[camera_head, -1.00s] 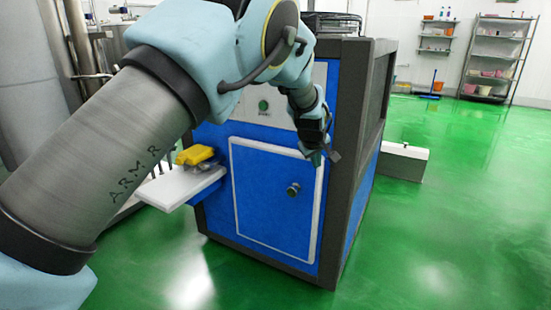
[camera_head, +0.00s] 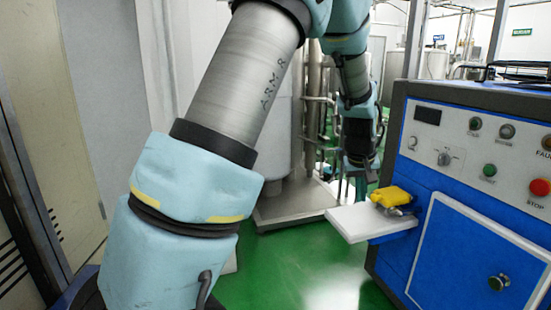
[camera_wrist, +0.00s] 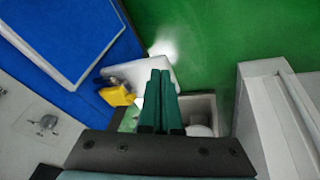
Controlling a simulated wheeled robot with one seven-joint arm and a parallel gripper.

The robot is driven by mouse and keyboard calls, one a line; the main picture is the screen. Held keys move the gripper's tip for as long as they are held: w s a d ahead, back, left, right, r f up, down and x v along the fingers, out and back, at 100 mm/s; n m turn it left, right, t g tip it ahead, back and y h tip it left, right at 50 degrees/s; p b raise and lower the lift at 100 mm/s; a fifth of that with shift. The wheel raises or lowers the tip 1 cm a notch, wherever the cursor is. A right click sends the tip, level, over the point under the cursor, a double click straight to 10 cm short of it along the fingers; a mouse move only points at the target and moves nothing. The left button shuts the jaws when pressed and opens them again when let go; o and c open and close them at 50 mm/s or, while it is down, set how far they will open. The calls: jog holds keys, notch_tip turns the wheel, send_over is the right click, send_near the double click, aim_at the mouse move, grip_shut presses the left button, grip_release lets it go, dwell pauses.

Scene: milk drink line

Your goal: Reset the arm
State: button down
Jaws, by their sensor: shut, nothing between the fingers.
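My gripper (camera_head: 362,165) hangs pointing down in the head view, left of the blue machine and close to the white shelf's far side. In the wrist view its two dark green fingers (camera_wrist: 160,100) lie together with nothing between them. My arm reaches up and across the middle of the head view.
The blue machine (camera_head: 455,240) with buttons stands at right. A yellow object (camera_head: 391,197) lies on its white side shelf (camera_head: 350,226); the wrist view shows it too (camera_wrist: 117,94). A pale open box (camera_wrist: 208,103) is near the fingers there. Tanks and pipes stand behind.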

jog(key=s+a+r+y+p, duration=0.1)
jog(key=s+a+r, duration=0.1)
jog(key=a, duration=0.8)
jog(key=s+a+r+p, duration=0.1)
jog(key=a+r, duration=0.1)
jog(key=a, duration=0.7)
jog(key=s+a+g+y+p, duration=0.1)
jog(key=s+a+p, duration=0.1)
jog(key=s+a, duration=0.8)
jog(key=a, duration=0.3)
jog(key=shift+s+a+r+n+g, duration=0.2)
jog(key=shift+a+r+n+g, duration=0.2)
jog(key=shift+d, duration=0.1)
